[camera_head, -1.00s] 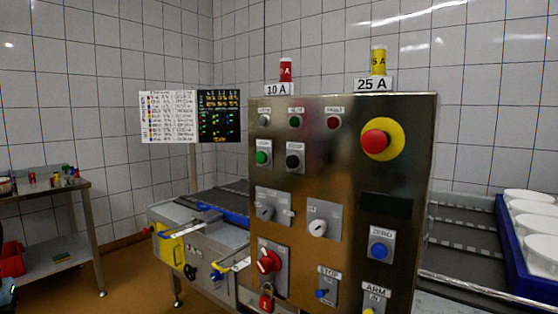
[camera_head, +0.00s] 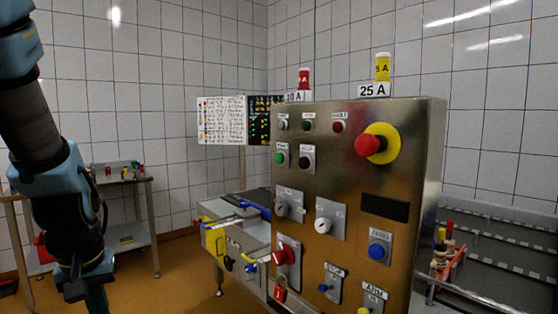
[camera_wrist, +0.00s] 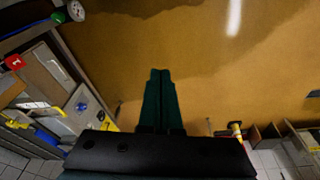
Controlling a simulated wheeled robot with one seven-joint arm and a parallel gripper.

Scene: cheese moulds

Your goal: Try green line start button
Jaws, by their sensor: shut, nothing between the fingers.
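The green start button (camera_head: 280,158) sits on the upper left of the steel control panel (camera_head: 345,240) in the head view, with a black stop button (camera_head: 306,163) to its right. Small lamps line the row above. In the wrist view, my gripper (camera_wrist: 160,72) is shut and empty, pointing over the brown floor. In the head view, my arm hangs at the left, well apart from the panel, and my fingertips are out of frame. A green button also shows in the wrist view (camera_wrist: 58,17), at the panel's edge in the upper left corner.
A red emergency knob (camera_head: 368,145) on a yellow disc juts from the panel. A red rotary switch (camera_head: 285,255) has a red padlock (camera_head: 280,294) below it. A conveyor (camera_head: 235,215) stands behind the panel at left. A side table (camera_head: 130,182) is further left. Floor between is clear.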

